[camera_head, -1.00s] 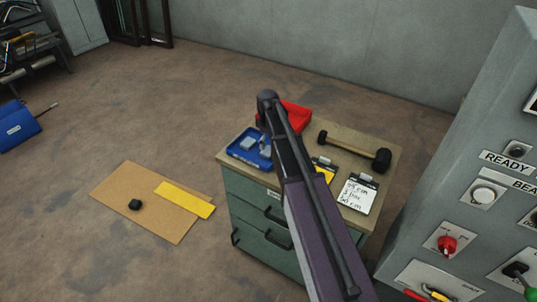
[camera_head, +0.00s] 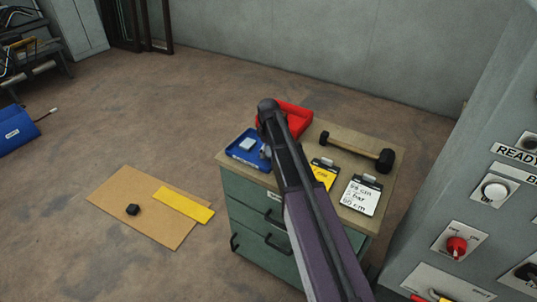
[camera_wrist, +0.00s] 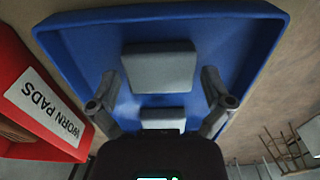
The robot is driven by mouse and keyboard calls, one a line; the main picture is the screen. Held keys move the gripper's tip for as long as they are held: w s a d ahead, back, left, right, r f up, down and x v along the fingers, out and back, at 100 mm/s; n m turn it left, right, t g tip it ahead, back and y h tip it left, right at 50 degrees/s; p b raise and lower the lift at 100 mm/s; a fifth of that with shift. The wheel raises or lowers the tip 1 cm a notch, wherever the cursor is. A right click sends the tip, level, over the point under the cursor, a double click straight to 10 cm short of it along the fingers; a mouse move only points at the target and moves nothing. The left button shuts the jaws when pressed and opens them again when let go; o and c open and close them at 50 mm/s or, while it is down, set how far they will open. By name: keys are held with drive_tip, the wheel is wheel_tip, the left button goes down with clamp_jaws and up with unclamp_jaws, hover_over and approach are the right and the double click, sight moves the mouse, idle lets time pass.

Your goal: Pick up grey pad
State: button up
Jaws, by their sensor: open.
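A grey pad (camera_head: 246,144) lies in the blue tray (camera_head: 236,157) at the left side of the cabinet top. In the wrist view the grey pad (camera_wrist: 160,68) sits in the blue tray (camera_wrist: 75,45), and a second grey pad (camera_wrist: 162,118) shows nearer my gripper, partly cut off by its body. My gripper (camera_wrist: 160,88) is open and empty, with one finger to each side of the pads. In the head view my gripper is at the tray's right side, largely hidden behind my arm.
A red bin (camera_head: 297,113) labelled WORN PADS (camera_wrist: 44,105) stands beside the tray. A grey control panel (camera_head: 480,220) stands at the right.

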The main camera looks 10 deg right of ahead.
sight(268, 151)
drive_tip(key=shift+c, duration=0.2)
drive_tip(key=c, duration=0.9)
drive_tip(key=shift+o, duration=0.2)
drive_tip(key=shift+r, duration=0.1)
wheel_tip(268, 151, up, 3)
drive_tip(key=p, duration=0.3)
drive_tip(key=shift+r+p, duration=0.2)
drive_tip(key=shift+p, duration=0.15)
drive_tip(key=s, duration=0.5)
drive_tip(key=s+r+p, duration=0.1)
drive_tip(key=s, duration=1)
drive_tip(key=shift+a+r, duration=0.2)
drive_tip(key=shift+a, duration=0.05)
